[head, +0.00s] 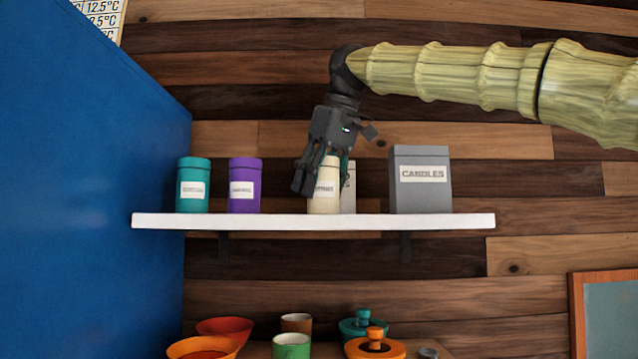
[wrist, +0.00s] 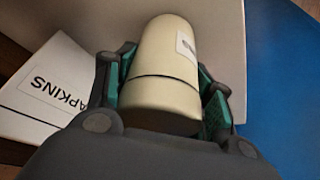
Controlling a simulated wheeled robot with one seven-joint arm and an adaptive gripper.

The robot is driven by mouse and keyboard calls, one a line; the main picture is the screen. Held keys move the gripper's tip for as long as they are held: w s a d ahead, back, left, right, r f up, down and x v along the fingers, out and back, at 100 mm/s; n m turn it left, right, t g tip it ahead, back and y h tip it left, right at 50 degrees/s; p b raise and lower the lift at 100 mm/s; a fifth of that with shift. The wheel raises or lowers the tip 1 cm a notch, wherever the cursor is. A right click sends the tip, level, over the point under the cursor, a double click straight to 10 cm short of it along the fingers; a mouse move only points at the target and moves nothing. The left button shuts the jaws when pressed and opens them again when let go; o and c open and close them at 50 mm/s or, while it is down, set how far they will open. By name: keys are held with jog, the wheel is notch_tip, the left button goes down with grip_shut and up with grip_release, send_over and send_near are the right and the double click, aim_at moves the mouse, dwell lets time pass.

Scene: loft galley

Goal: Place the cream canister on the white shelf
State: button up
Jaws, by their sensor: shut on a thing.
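The cream canister (head: 324,189) is upright at the middle of the white shelf (head: 290,221), and its base appears to meet the shelf's top. My gripper (head: 321,180) comes down from above and is shut on the canister's upper part. In the wrist view, the cream canister (wrist: 161,70) sits between the green-padded fingers of my gripper (wrist: 165,100). Part of its label shows; the fingers hide some of its sides.
On the shelf, a teal canister (head: 193,187) and a purple canister (head: 244,187) stand left. A white napkins box (wrist: 45,90) is close beside the cream canister, partly hidden in the head view (head: 349,190). A grey candles box (head: 421,190) stands right. A blue panel (head: 90,200) rises at left.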

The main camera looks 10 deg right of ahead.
jog(key=shift+f, duration=0.1)
jog(key=o, duration=1.1)
jog(key=shift+d, duration=0.1)
jog(key=shift+o, duration=0.2)
jog(key=b+v, duration=0.1)
jog(key=v, duration=0.9)
jog(key=shift+r, duration=0.3)
jog(key=shift+v, duration=0.8)
